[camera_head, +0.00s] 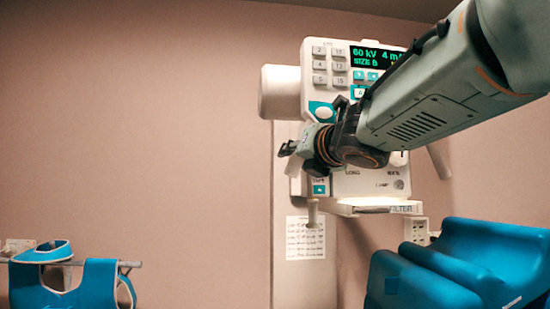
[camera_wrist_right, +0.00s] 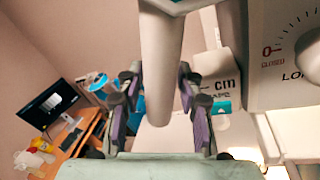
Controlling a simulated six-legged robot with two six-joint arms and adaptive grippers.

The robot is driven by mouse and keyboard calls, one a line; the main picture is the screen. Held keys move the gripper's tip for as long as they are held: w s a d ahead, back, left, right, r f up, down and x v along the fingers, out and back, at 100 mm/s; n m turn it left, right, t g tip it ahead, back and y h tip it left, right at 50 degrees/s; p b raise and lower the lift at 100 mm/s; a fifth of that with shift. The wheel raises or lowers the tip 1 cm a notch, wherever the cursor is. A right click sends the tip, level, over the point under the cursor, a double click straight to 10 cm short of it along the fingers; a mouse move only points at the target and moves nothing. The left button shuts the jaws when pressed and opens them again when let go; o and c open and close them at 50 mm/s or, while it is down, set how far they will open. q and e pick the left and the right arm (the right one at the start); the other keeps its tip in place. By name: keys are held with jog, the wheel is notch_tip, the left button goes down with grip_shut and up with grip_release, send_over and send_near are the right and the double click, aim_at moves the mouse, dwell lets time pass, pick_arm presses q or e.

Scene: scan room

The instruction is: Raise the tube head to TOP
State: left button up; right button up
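The tube head is a white unit with a keypad panel (camera_head: 338,75) and a green display reading 60 kV in the head view. A pale handle (camera_head: 437,160) sticks out at its right side. My right gripper (camera_head: 287,151) is in front of the tube head's left side, below the keypad. In the right wrist view a pale round handle (camera_wrist_right: 161,65) runs down between the two fingers of my right gripper (camera_wrist_right: 160,112). The fingers are apart, with a gap visible beside the handle. My left gripper is not in view.
A pale column (camera_head: 305,285) with a paper sheet (camera_head: 305,238) stands below the tube head. A blue padded chair (camera_head: 490,260) is at lower right. Blue aprons (camera_head: 95,280) hang on a rail at lower left. The wrist view shows a desk with a monitor (camera_wrist_right: 52,103).

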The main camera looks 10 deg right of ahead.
jog(key=shift+s+d+r, duration=0.25)
jog(key=shift+s+d, duration=0.05)
jog(key=shift+s, duration=0.2)
jog(key=shift+c, duration=0.3)
jog(key=shift+s, duration=0.2)
jog(key=shift+c, duration=0.9)
jog(key=shift+w+f, duration=0.1)
jog(key=shift+w, duration=0.05)
grip_shut()
